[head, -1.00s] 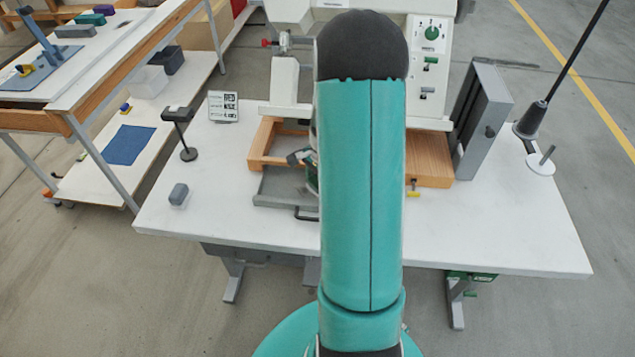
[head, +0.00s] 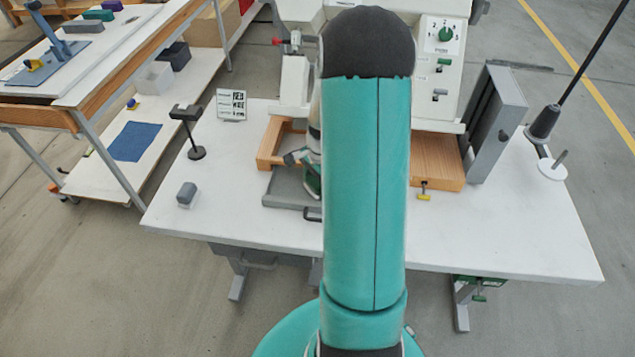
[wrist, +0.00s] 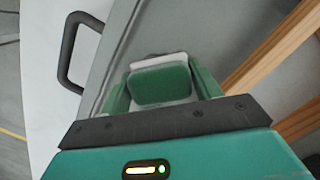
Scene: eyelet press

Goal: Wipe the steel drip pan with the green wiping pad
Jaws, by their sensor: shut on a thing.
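The steel drip pan (head: 285,187) is a shallow grey tray on the white table, with a dark handle (head: 312,213) at its front. It fills much of the upper wrist view (wrist: 215,30), its handle (wrist: 68,45) at upper left. My gripper (wrist: 160,88) is shut on the green wiping pad (wrist: 160,85), which has a pale layer behind it. The pad is over the pan; I cannot tell whether it touches the pan floor. In the head view my arm hides the pan's right part and most of my gripper (head: 308,172).
A wooden frame (head: 268,150) stands around the pan's back and right. The press (head: 440,75) rises behind. A grey block (head: 187,194), a dark stand (head: 190,130) and a small sign (head: 231,104) are to the left. The table front (head: 480,235) is clear.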

